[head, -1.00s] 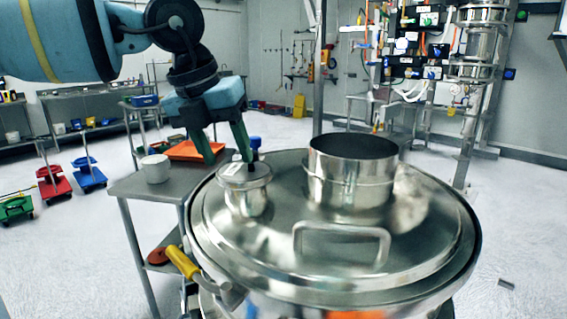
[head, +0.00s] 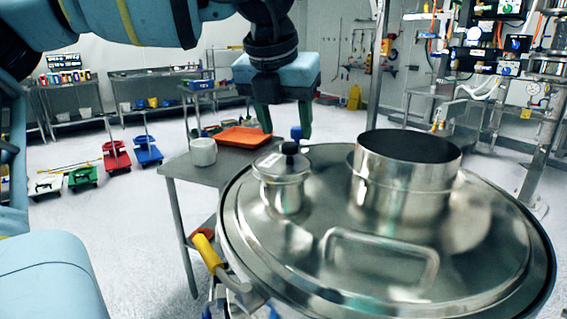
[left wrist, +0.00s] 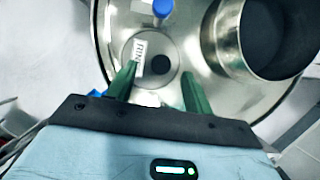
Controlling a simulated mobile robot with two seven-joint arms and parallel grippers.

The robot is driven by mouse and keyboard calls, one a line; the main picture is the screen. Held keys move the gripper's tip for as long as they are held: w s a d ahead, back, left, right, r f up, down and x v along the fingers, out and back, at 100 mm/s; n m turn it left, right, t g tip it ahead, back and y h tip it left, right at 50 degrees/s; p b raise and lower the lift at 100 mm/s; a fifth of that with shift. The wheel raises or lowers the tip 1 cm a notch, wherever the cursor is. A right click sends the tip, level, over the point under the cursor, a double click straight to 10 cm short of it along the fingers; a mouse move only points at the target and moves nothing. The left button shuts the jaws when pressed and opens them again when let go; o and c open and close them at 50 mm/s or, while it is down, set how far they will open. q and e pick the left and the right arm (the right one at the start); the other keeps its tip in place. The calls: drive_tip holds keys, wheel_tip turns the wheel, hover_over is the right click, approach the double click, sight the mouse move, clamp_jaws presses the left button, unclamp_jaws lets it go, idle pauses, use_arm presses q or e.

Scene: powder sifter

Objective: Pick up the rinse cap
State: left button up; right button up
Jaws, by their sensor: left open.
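The rinse cap (head: 282,166) is a round metal cap with a black knob on a short port on the big steel lid (head: 330,215). In the left wrist view the cap (left wrist: 147,80) lies below the fingers, its knob between them, with a white label partly reading "RIN" beside the left finger. My left gripper (head: 287,128) is open and empty, pointing down, and appears above the cap's knob in the head view. In the left wrist view its green fingers (left wrist: 158,72) stand either side of the knob; contact is not visible. My right gripper is not in view.
A wide steel collar (head: 400,190) stands right of the cap, and a lid handle (head: 380,245) is in front. A blue-topped item (left wrist: 162,10) is behind the cap. A side table (head: 195,170) holds a white cup (head: 203,151) and orange tray (head: 245,137).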

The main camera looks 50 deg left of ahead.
sight(290, 144)
use_arm(q)
drive_tip(key=x, duration=0.5)
drive_tip(key=shift+d, duration=0.1)
clamp_jaws()
drive_tip(key=shift+r, duration=0.1)
drive_tip(key=shift+r, duration=0.45)
drive_tip(key=r, duration=0.2)
drive_tip(key=shift+s+a+r, duration=0.3)
drive_tip(key=shift+a, duration=0.05)
drive_tip(key=s+a+r+b, duration=0.1)
drive_tip(key=s+a, duration=0.8)
drive_tip(key=a, duration=0.3)
drive_tip(key=shift+r+b, duration=0.2)
drive_tip(key=shift+b, duration=0.1)
